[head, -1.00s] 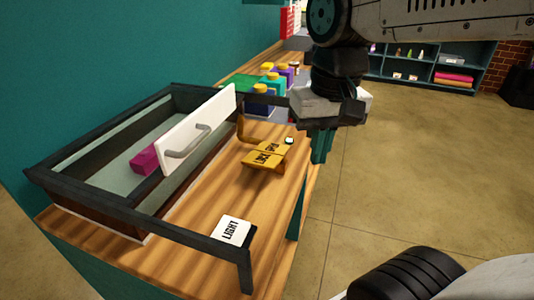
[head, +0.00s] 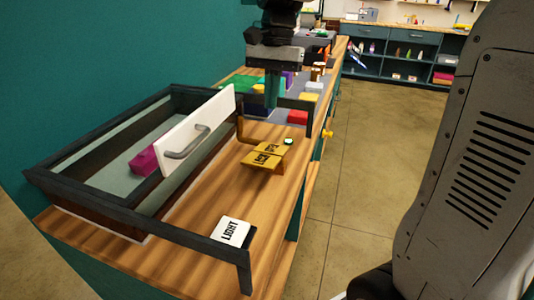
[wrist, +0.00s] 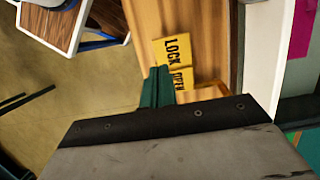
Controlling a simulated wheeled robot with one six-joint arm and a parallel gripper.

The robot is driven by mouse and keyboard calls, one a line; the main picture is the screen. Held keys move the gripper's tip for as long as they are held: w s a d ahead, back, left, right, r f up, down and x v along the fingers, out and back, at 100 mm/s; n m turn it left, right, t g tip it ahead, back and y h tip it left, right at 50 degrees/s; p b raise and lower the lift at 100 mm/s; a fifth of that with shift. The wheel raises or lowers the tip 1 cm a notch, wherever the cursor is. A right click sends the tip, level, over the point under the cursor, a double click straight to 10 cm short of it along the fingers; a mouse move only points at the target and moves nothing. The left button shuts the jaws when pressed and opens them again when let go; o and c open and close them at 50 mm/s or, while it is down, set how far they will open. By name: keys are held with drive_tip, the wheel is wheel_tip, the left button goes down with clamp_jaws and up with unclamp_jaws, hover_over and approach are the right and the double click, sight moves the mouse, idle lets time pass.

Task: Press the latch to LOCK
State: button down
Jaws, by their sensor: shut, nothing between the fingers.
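The latch is a yellow two-part plate (head: 266,157) on the wooden counter, with a LOCK half nearer and an OPEN half farther in the head view. In the wrist view the LOCK half (wrist: 171,50) shows clear, and the OPEN half (wrist: 180,79) is beside my fingers and partly hidden. My gripper (head: 271,103), with teal fingers, is shut and empty. It is beyond the latch in the head view, pointing down above the counter. Its fingertips show in the wrist view (wrist: 158,72), apparently clear of the plate.
A dark-framed case (head: 110,205) with a white handled panel (head: 195,140) and a magenta block (head: 144,161) stands left of the latch. A white LIGHT switch (head: 231,231) is at the near end. Coloured blocks stand farther back.

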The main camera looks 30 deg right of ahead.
sight(265, 167)
drive_tip(key=shift+f, duration=0.1)
drive_tip(key=x, duration=1.3)
drive_tip(key=shift+s+a+f, duration=0.1)
drive_tip(key=shift+f, duration=0.3)
